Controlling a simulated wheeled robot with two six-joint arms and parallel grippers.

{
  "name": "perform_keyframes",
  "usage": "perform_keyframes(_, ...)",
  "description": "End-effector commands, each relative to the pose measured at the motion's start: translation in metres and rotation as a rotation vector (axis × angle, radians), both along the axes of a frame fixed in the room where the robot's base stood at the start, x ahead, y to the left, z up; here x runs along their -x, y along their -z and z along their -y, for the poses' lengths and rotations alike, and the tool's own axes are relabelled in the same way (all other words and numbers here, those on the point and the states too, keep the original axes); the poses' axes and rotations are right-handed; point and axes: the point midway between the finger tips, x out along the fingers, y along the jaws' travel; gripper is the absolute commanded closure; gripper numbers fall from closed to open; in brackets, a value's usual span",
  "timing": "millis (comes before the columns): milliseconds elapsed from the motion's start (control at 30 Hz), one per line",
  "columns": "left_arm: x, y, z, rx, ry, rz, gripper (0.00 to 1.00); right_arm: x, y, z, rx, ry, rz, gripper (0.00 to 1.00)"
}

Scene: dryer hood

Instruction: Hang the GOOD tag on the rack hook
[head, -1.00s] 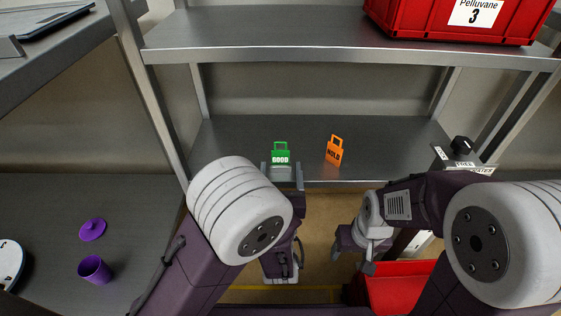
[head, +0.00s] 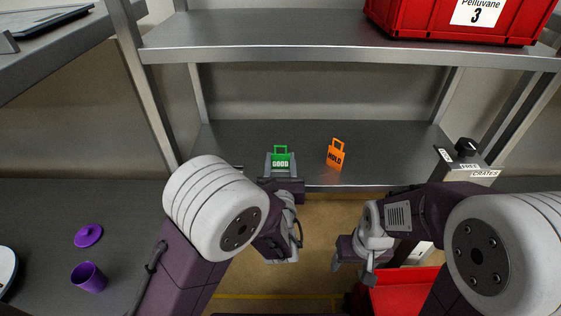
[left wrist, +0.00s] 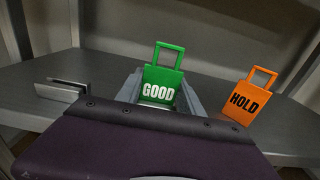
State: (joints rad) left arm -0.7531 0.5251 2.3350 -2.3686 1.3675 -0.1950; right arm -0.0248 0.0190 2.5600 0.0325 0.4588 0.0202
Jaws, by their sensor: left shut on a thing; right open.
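The green GOOD tag (head: 281,160) stands upright with its loop handle on top, at the front of the metal shelf. It also shows in the left wrist view (left wrist: 160,86). My left gripper (head: 281,166) is shut on the GOOD tag, with a grey finger on each side. The orange HOLD tag (head: 336,156) stands to its right, apart from the gripper. A small metal bracket (left wrist: 62,89) sits at the left in the left wrist view; I cannot tell whether it is the rack hook. My right gripper (head: 352,268) is open and empty, lower and to the right, before the shelf.
A red crate (head: 455,28) stands on the upper shelf (head: 300,30). Another red crate (head: 400,290) is low at the right. A purple cup (head: 89,277) and lid (head: 88,235) lie on the left counter.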

Motion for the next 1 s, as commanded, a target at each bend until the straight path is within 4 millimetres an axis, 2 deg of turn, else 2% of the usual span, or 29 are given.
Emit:
perform_keyframes(167,0.000,-0.011,0.000,0.000,0.000,0.000,0.93,0.000,-0.010,0.000,0.000,0.000,0.000,0.34)
perform_keyframes(367,0.001,-0.055,0.001,0.002,0.001,0.000,0.93,0.000,-0.046,0.000,0.000,0.000,0.000,0.34)
perform_keyframes(500,0.021,-0.069,0.032,0.000,0.008,0.000,0.93,0.000,-0.062,0.000,0.000,0.000,0.000,0.34)
perform_keyframes(700,0.044,-0.091,0.064,0.001,0.005,-0.001,0.93,0.000,-0.085,0.000,0.000,0.000,0.000,0.34)
perform_keyframes(1000,0.063,-0.108,0.092,0.000,0.002,0.000,0.93,0.000,-0.102,0.000,0.000,0.000,0.000,0.34)
